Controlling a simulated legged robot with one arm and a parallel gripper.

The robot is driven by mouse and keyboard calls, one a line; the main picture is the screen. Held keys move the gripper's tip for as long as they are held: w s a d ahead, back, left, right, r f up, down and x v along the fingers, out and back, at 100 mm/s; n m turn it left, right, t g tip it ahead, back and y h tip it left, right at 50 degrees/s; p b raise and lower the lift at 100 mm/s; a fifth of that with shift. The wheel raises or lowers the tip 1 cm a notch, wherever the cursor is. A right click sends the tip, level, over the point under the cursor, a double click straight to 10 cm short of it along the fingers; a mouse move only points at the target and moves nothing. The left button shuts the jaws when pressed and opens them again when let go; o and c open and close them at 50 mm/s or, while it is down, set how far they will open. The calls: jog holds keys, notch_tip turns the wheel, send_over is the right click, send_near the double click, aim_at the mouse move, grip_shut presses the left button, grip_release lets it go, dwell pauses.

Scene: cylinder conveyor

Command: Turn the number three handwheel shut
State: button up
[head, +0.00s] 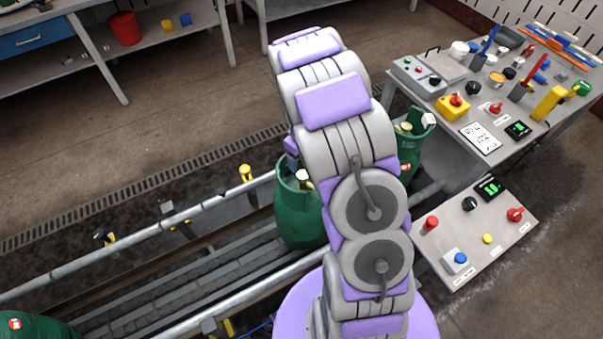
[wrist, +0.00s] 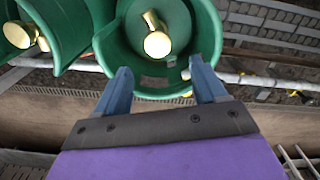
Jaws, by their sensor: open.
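In the wrist view, my gripper (wrist: 160,66) has its two blue fingers apart, with nothing between them. Just past the fingertips is a green cylinder collar (wrist: 115,50), and inside it a pale brass valve top (wrist: 157,44). More green collars show at the left edge, with another pale valve top (wrist: 18,35). In the head view, a green cylinder (head: 298,222) with a pale valve top (head: 302,175) stands on the conveyor left of my arm. Another green cylinder (head: 412,150) is partly hidden behind my arm. My gripper is hidden there. I cannot read any number on the handwheels.
A metal rail (head: 150,245) runs along the conveyor (head: 160,295). A green cylinder (head: 45,328) is at the bottom left. A control panel (head: 450,225) with buttons stands at the right. Behind it is a cluttered bench (head: 440,115).

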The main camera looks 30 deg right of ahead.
aim_at(303, 174)
jog(key=f, duration=0.2)
jog(key=f+b, duration=0.1)
jog(key=f, duration=0.4)
jog(key=shift+d+f, duration=0.1)
jog(key=shift+d, duration=0.25)
jog(key=shift+a+f, duration=0.2)
jog(key=shift+f, duration=0.2)
jog(key=c, duration=1.1)
jog(key=shift+o, duration=0.2)
